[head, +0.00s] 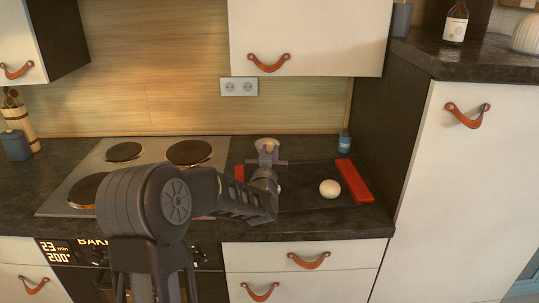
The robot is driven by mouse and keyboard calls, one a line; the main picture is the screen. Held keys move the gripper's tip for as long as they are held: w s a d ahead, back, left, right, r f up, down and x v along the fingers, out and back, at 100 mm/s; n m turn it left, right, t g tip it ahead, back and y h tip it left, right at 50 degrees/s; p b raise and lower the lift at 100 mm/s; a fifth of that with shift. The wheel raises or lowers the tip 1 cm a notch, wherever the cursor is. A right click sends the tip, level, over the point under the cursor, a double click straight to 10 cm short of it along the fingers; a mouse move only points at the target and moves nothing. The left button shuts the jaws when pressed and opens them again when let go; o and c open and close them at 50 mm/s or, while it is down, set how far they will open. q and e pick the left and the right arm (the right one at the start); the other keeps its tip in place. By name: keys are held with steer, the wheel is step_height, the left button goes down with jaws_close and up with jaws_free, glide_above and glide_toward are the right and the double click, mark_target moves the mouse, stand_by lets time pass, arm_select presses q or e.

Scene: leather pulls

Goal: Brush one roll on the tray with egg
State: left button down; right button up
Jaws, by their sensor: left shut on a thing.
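A dark tray (309,203) with red ends lies on the counter right of the hob. One pale round roll (330,188) sits on its right part, near the right red end. My left gripper (267,162) is over the tray's left part, left of the roll and apart from it. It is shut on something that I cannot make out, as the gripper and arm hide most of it. A small pale round thing (266,144) shows just beyond the gripper; I cannot tell whether it is a bowl. My right gripper is not in view.
The hob (124,153) with dark plates is left of the tray. A small blue jar (344,141) stands behind the tray's right end. A tall dark cabinet side (384,125) bounds the counter on the right. A white wall cupboard (308,35) hangs above.

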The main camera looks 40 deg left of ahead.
arm_select(q)
steer(key=shift+w+a, duration=0.3)
steer(key=shift+w, duration=0.2)
steer(key=shift+b, duration=0.45)
stand_by(0.8)
steer(key=shift+s, duration=0.1)
stand_by(0.5)
steer(key=shift+b+v, duration=0.3)
steer(key=shift+v, duration=0.7)
stand_by(0.9)
steer(key=shift+w+b, duration=0.2)
steer(key=shift+b, duration=0.1)
steer(key=shift+x, duration=0.9)
